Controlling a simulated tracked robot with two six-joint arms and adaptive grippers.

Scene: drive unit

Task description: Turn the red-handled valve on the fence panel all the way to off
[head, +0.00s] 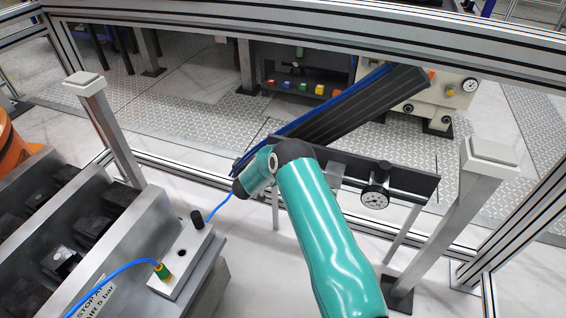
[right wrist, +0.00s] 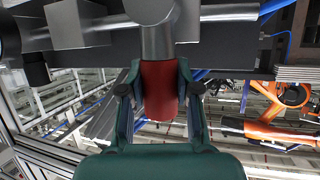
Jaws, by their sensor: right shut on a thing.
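The red handle (right wrist: 159,92) of the valve hangs down from a grey metal stem (right wrist: 157,42) in the right wrist view. My right gripper (right wrist: 161,88) has its two teal fingers on either side of the handle, shut on it. In the head view my teal right arm reaches up to the dark fence panel (head: 408,180), and the handle and gripper are hidden there. A round gauge (head: 375,200) sits on the panel to the right of my arm. My left gripper is in neither view.
A grey block (head: 185,262) with a blue hose (head: 118,272) and black knob (head: 197,219) stands at the lower left. Fence posts (head: 112,135) (head: 470,205) stand left and right. An orange robot arm (right wrist: 268,130) shows beyond in the wrist view.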

